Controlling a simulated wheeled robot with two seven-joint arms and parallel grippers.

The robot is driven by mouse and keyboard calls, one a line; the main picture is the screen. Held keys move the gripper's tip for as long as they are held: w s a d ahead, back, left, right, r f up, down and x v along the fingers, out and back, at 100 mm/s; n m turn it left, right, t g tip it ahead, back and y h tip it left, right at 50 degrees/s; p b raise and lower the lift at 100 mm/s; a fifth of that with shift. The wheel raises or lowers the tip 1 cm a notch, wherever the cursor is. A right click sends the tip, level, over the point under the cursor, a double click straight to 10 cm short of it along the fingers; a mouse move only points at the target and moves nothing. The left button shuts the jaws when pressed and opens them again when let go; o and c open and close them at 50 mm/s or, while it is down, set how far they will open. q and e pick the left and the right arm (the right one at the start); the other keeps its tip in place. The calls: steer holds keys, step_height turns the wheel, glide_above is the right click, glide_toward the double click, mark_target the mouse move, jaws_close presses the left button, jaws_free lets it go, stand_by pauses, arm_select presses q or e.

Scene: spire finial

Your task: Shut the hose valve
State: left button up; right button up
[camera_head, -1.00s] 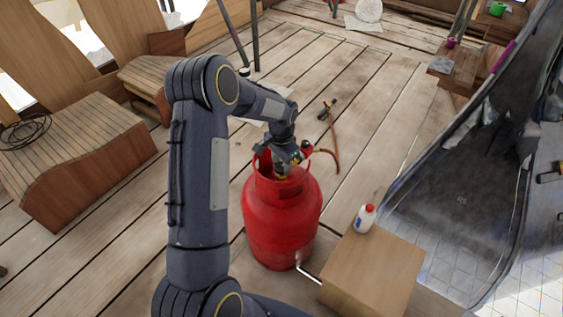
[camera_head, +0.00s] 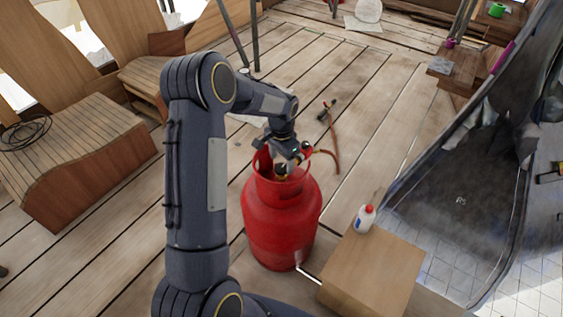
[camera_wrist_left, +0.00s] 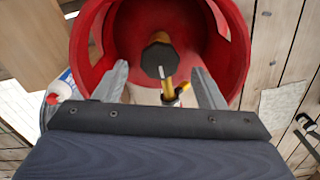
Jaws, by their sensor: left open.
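A red gas cylinder (camera_head: 282,222) with an open collar stands upright on the deck. Inside the collar, a brass valve with a black knob (camera_wrist_left: 159,60) shows in the left wrist view; it also shows partly in the head view (camera_head: 281,172). An orange-red hose (camera_head: 333,150) runs from the cylinder top to a dark torch-like tool (camera_head: 326,109) on the deck. My left gripper (camera_wrist_left: 161,84) is open and empty. It is above the collar, its fingers to either side of the brass valve in the wrist view. Contact cannot be told. My right gripper is not visible.
A wooden box (camera_head: 372,270) stands right of the cylinder, with a white red-capped bottle (camera_head: 365,218) near it. A curved wooden bench (camera_head: 75,160) is on the left. A large dark hull-like shape (camera_head: 470,190) fills the right. The planked deck behind the cylinder is mostly clear.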

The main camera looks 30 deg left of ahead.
mark_target(282, 167)
arm_select(q)
step_height(282, 167, up, 5)
steer(key=shift+r+p, duration=0.15)
steer(key=shift+p, duration=0.3)
steer(key=shift+r, duration=0.15)
